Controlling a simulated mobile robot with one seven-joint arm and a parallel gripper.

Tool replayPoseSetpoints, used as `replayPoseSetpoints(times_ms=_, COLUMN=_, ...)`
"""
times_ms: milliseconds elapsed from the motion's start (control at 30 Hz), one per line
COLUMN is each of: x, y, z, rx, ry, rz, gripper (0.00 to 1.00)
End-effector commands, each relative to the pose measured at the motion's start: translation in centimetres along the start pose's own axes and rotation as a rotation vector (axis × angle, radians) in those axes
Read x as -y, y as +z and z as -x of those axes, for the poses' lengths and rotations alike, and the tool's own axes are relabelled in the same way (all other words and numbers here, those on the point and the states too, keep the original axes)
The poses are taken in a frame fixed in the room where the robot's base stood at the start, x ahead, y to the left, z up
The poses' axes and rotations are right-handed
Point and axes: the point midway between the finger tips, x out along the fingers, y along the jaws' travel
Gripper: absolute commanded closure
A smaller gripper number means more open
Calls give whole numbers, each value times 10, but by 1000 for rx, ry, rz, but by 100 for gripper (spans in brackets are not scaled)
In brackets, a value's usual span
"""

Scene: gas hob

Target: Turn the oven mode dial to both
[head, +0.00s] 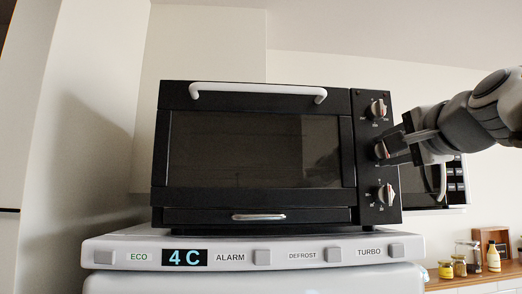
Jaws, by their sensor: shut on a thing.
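The black oven (255,190) stands on top of a white appliance, with its door shut. Its right panel (358,185) carries a column of three dials: a top dial (377,109), a middle dial (380,151) and a bottom dial (386,194). My gripper (391,149) comes in from the right and is shut on the middle dial. The fingers cover part of that dial and its markings, so its setting cannot be read. The labels around the dials are too small to read, so I cannot tell which one is marked as mode.
The white appliance (100,243) under the oven has a 4 C display and several buttons along its front. A microwave (420,186) stands behind my arm at the right. Jars (458,266) and a bottle (493,256) are on a wooden counter at the lower right.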

Motion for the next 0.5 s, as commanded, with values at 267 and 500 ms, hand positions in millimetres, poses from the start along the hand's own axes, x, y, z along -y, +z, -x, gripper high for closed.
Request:
replayPoseSetpoints(times_ms=267, x=0, y=0, z=0, rx=-1, ry=1, rz=-128, gripper=100)
replayPoseSetpoints(times_ms=500, x=0, y=0, z=0, rx=-1, ry=1, rz=-170, gripper=100)
